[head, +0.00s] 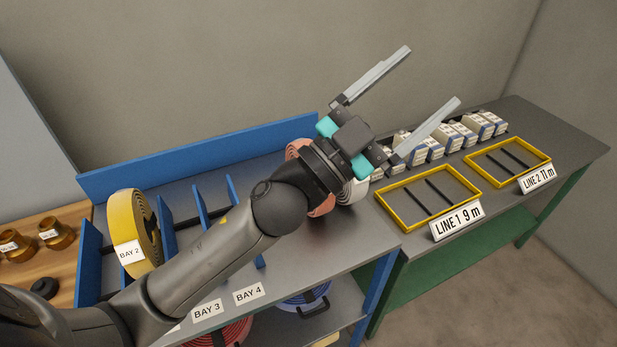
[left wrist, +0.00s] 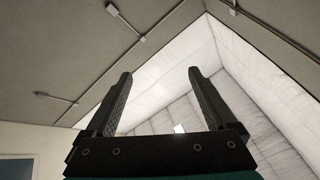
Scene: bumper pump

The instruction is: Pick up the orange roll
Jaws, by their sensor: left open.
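A salmon-orange roll (head: 323,207) stands upright on the grey shelf top, largely hidden behind my left wrist and forearm; I see only its upper edge and lower right part. My left gripper (head: 433,74) is open and empty, raised in front of the roll in the head view, its fingers pointing up and right, away from the roll. In the left wrist view the two fingers (left wrist: 160,71) stand wide apart with only ceiling and a pale translucent roof behind them. My right gripper is not in view.
A yellow roll (head: 124,222) stands in the bay at left between blue dividers (head: 170,228). A white roll (head: 354,190) is close beside the orange one. Red (head: 228,331) and blue (head: 300,303) rolls lie below. Yellow trays (head: 386,204) and small boxes (head: 432,150) occupy the right-hand bench.

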